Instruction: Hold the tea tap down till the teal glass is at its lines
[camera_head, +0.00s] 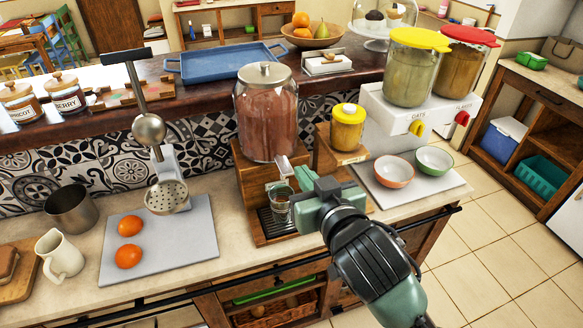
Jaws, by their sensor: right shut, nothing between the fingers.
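The tea dispenser is a lidded glass jar (266,115) of reddish liquid on a wooden stand. Its pale tap (284,164) sticks out at the front. A small teal-tinted glass (279,208) stands below the tap on the dark drip tray (271,228). Its lines and fill level are too small to tell. My right gripper (298,179) is shut and empty, just right of the tap and above the glass's right side. I cannot tell whether it touches the tap. My left gripper is out of view.
A yellow-lidded jar (347,130) stands on a wooden block right of the dispenser. Two bowls (394,171) sit on a pale board farther right. A citrus press (165,190) and two oranges (128,256) are at left. The dispenser's left side has clear counter.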

